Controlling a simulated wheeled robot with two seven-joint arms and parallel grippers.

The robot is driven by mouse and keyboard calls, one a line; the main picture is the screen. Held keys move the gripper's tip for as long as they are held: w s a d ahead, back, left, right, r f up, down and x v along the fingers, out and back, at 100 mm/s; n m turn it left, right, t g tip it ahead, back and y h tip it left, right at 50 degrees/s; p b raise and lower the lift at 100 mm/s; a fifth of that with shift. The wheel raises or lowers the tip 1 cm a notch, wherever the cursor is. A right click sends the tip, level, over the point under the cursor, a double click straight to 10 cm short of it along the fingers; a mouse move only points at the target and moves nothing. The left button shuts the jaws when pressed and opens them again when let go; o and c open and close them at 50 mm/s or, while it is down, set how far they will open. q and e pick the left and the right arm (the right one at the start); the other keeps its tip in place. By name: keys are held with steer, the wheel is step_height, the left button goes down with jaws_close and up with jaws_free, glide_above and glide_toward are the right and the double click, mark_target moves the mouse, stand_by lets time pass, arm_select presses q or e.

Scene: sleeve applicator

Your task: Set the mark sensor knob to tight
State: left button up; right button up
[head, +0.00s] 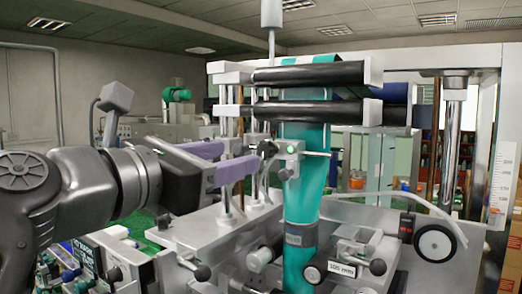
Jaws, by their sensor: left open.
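A small grey sensor block with a green light (291,148) sits against the teal sleeve film (312,180). My left gripper (241,156), with two purple fingers, reaches in from the left and points toward the knob. Its fingers are apart with nothing between them. The fingertips are just left of the knob, and I cannot tell whether the nearer one touches it. My right gripper is not in view.
Black rollers (310,75) span above the sensor. Metal posts stand behind my left gripper. A steel cylinder (452,140) stands at the right. Open air lies above my left gripper.

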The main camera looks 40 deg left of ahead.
mark_target(264, 149)
arm_select(q)
steer(key=shift+w+a+p, duration=0.1)
steer(key=shift+w+p, duration=0.95)
steer(key=shift+w, duration=2.9)
steer(key=shift+c, duration=0.2)
jaws_close()
